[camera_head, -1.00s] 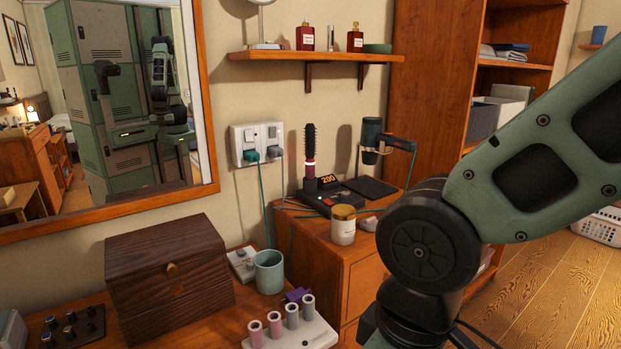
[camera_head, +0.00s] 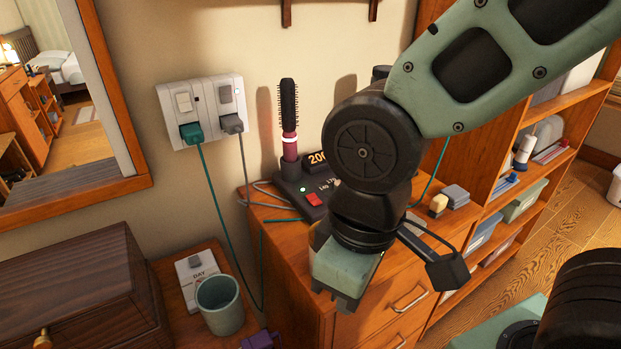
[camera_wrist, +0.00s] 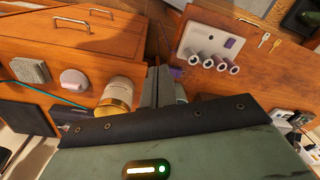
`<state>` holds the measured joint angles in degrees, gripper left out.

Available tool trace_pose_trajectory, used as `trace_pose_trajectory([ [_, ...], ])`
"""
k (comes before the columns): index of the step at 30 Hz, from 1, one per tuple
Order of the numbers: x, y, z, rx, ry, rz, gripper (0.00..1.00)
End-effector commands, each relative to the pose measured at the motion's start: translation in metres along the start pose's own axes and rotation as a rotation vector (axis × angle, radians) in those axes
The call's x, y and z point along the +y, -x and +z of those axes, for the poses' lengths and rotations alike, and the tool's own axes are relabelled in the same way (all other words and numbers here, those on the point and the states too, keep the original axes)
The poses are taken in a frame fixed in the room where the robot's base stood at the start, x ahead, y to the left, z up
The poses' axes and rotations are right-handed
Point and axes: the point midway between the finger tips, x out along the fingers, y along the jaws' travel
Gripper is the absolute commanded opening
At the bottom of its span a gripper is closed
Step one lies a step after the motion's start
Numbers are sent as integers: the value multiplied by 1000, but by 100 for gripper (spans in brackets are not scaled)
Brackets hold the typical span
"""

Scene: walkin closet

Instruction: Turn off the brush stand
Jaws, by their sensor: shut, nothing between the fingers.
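The brush stand (camera_head: 293,196) is a black base on the dresser, with a round hair brush (camera_head: 289,120) upright in it. Its display reads about 200, partly covered by my arm. A wall socket (camera_head: 203,98) holds a green plug (camera_head: 192,132) and a grey plug (camera_head: 232,124), with a rocker switch above each. My gripper (camera_head: 345,304) points down at the dresser's front, nearer than the stand and apart from it. In the wrist view my gripper (camera_wrist: 159,80) has its fingers together, empty.
A jar (camera_wrist: 117,95) stands beside my fingers in the wrist view. A green cup (camera_head: 220,305), a white box (camera_head: 196,276) and a wooden chest (camera_head: 75,300) are at the lower left. The mirror (camera_head: 90,100) is left. Cords hang between socket and dresser.

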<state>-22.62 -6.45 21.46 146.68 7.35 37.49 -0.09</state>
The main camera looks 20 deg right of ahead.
Motion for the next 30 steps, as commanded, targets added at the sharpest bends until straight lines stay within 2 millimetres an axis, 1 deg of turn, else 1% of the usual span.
trace_pose_trajectory([
  [5,0,0,0,0,1,0,0],
  [7,2,3,-4,-1,17,2,0],
  [8,5,6,-8,-2,31,5,0],
  [11,20,19,-31,-9,142,20,0],
  [14,50,37,-67,-16,329,40,0],
  [15,66,44,-83,-18,418,46,0],
  [17,92,53,-106,-17,549,56,0],
  [18,109,58,-120,-15,632,62,0],
  [20,136,64,-138,-10,748,72,0],
  [21,154,67,-148,-5,818,80,0],
  [24,192,73,-167,7,958,99,0],
  [25,201,74,-171,9,990,105,0],
  [27,217,75,-177,13,1048,116,0],
  [30,229,75,-181,17,1092,126,0],
])
